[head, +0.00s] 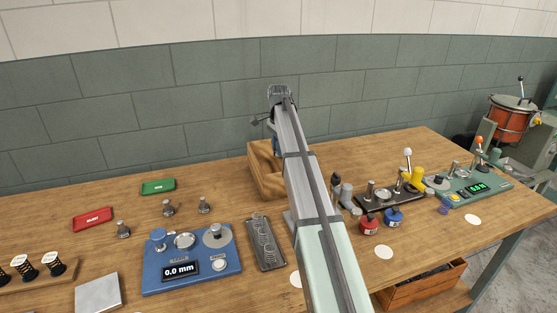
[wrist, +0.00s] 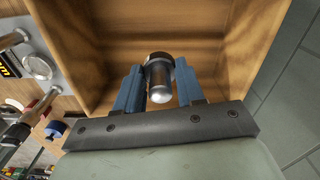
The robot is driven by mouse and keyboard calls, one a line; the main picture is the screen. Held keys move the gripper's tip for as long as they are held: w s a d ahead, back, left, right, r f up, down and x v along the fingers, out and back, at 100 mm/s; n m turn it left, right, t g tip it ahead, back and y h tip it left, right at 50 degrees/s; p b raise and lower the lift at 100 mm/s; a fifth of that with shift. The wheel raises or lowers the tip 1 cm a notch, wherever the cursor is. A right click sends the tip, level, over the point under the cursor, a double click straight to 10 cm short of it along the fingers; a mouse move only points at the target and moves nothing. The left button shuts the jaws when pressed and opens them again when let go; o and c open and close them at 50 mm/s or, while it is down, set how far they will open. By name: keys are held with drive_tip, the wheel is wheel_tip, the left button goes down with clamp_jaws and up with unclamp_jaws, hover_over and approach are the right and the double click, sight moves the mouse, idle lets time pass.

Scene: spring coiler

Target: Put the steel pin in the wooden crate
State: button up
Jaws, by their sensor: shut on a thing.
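My gripper (wrist: 159,86) is shut on a steel pin (wrist: 160,70), a grey cylinder with a darker, wider top end, held between two blue fingers. In the wrist view the wooden crate (wrist: 105,28) surrounds the pin, with its bare inner walls and floor behind it. The pin is over or inside the crate opening; its exact height above the floor is hard to tell. In the head view the crate (head: 259,174) stands at the back middle of the table, partly hidden by my arm, and the pin is hidden.
A blue gauge reading 0.0 mm (head: 196,271), a dark spring tray (head: 258,261) and several small metal pieces (head: 168,208) lie left of my arm. Lever fixtures (head: 388,199) and small bottles (head: 393,217) stand to the right.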

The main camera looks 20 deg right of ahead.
drive_tip(key=shift+f, duration=4.75)
drive_tip(key=shift+f, duration=0.1)
drive_tip(key=o, duration=1.1)
drive_tip(key=shift+o, duration=0.2)
wheel_tip(320, 180, up, 12)
drive_tip(key=shift+r, duration=0.1)
